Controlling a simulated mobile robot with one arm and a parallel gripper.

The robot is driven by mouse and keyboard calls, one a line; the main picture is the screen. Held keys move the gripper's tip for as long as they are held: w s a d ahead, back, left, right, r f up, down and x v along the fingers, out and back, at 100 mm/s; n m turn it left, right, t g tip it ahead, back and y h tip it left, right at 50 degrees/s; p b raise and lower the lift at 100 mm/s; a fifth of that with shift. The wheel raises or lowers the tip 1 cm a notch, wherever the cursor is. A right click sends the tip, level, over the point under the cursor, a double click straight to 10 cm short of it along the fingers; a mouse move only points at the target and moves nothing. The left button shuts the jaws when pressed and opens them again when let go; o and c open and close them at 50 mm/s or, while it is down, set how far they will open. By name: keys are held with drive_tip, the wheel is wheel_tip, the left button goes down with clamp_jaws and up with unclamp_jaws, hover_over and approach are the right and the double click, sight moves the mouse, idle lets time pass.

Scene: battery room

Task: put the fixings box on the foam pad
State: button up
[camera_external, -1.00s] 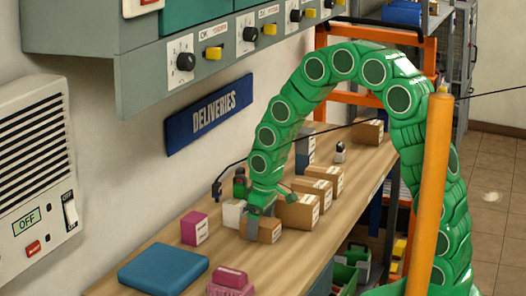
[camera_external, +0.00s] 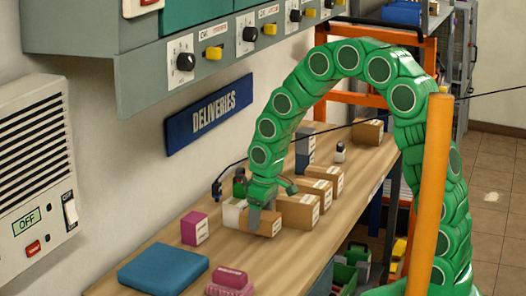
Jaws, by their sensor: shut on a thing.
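My gripper (camera_external: 262,207) points down at the middle of the bench and is shut on a small brown cardboard box (camera_external: 269,226). The box has a white label on its right end, too small to read. I cannot tell whether it is clear of the bench. My fingers hide part of it. A flat blue pad (camera_external: 163,268), which looks like the foam pad, lies at the near left of the bench, apart from the box. Its visible top is bare.
A white box (camera_external: 232,214) is close left of my gripper, with a dark green bottle (camera_external: 240,182) behind. Brown boxes (camera_external: 299,210) stand close on the right. A magenta box (camera_external: 194,228) stands between gripper and pad. Pink blocks (camera_external: 231,283) lie right of the pad.

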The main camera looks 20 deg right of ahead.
drive_tip(key=s+d+r, duration=0.7)
drive_tip(key=s+r, duration=0.4)
drive_tip(key=s, duration=0.1)
idle(0.4)
hover_over(160, 263)
drive_tip(key=d, duration=0.2)
wheel_tip(160, 263, down, 6)
drive_tip(key=shift+w+a+r, duration=0.1)
drive_tip(key=shift+w+r, duration=0.05)
drive_tip(key=shift+r, duration=0.05)
drive_tip(key=shift+s+a+f, duration=0.3)
drive_tip(key=shift+a, duration=0.35)
drive_tip(key=shift+f, duration=1.35)
